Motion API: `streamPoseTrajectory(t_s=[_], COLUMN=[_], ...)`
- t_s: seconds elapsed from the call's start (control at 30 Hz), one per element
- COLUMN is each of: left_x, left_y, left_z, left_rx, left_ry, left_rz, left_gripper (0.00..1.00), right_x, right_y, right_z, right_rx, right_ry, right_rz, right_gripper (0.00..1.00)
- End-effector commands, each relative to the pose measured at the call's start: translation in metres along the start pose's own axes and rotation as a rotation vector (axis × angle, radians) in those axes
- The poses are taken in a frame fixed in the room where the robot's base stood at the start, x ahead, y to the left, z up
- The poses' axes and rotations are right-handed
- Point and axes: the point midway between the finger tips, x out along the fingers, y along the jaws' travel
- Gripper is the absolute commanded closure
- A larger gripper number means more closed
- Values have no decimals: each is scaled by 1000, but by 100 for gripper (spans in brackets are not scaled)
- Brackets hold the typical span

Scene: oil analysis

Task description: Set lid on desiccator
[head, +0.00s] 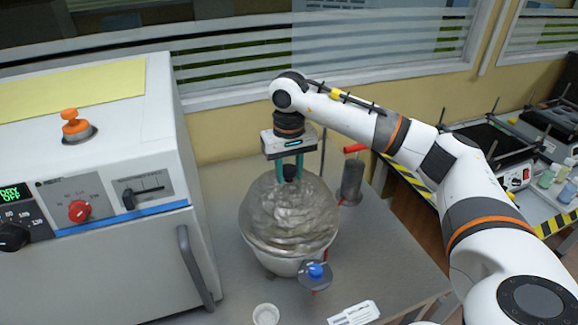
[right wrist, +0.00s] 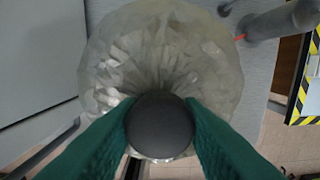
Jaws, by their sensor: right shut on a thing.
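The desiccator lid (head: 290,218) is a grey, glassy dome with a dark round knob on top. My right gripper (head: 289,172) points down from above with its green fingers shut on the knob. In the right wrist view the knob (right wrist: 161,122) sits between the two green fingers, with the faceted lid (right wrist: 150,50) spread behind it. The desiccator base (head: 285,265) shows as a pale bowl under the lid, on the grey bench. The lid looks level over it; whether the rims touch I cannot tell. My left gripper is not in view.
A large white oven (head: 110,200) with a handle stands close on the left. A blue-knobbed item (head: 316,271) stands at the front right of the desiccator. A grey cylinder (head: 352,180) is behind it. A small white dish (head: 266,314) and a label (head: 354,313) lie in front.

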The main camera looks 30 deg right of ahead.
Motion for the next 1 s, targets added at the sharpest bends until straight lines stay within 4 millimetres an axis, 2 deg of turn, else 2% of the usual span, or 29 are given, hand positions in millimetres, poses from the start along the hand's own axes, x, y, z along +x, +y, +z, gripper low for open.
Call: streamPoseTrajectory(t_s=[0.37, 1.0], left_x=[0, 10], left_y=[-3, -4], left_z=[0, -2], left_rx=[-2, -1], left_ry=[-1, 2], left_rz=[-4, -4], left_gripper=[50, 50], right_x=[-1, 11], right_y=[0, 0], right_z=[0, 0], right_rx=[0, 1], right_ry=[-3, -2], right_rz=[1, 1], right_gripper=[100, 100])
